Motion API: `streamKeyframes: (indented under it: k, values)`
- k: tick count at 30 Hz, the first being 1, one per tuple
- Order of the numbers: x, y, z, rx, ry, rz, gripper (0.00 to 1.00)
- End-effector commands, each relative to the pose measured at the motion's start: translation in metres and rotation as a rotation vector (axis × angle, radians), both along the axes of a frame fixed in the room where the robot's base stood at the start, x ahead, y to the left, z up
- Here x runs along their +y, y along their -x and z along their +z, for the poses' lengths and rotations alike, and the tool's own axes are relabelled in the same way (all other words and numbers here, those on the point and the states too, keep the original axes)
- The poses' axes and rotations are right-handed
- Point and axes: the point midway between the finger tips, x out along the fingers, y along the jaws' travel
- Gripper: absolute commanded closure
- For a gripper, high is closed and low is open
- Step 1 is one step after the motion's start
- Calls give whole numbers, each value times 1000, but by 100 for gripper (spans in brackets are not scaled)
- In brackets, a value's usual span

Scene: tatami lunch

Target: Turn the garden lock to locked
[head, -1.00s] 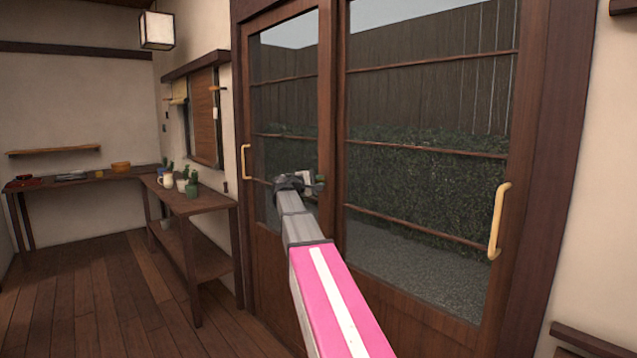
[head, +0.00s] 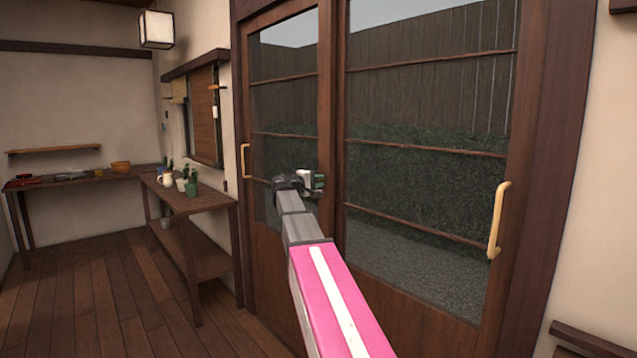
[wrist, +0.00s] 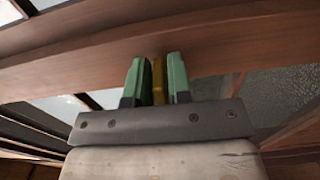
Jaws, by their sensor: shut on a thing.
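The garden lock (wrist: 159,80) shows in the wrist view as a narrow brass-coloured piece against the wooden door stile. My gripper (wrist: 157,78) has its two green fingers on either side of this piece and is shut on it. In the head view my gripper (head: 317,184) is at the stile where the two glass doors (head: 425,130) meet. The lock is hidden behind my gripper in the head view. Whether it is turned to locked cannot be told.
A brass handle (head: 245,161) is on the left door and another (head: 498,220) on the right door. A wooden side table (head: 190,202) with potted plants stands left of the doors. The floor (head: 90,290) at the left is clear.

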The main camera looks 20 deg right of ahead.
Motion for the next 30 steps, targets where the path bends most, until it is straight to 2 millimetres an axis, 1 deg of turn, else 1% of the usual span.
streamKeyframes:
  k: [1, 2, 3, 11, 14, 17, 25, 30]
  values:
    - [0, 0, -1, 0, -1, -1, 74]
    - [0, 0, -1, 1, -2, -1, 65]
    - [0, 0, -1, 0, -1, -1, 64]
    - [1, 1, 0, 1, -1, 0, 64]
    - [7, 3, 0, 1, -1, 1, 64]
    - [20, 8, 0, 1, 0, 3, 64]
    - [67, 25, -1, 1, 0, 2, 64]
    - [90, 33, -1, 0, -1, 1, 64]
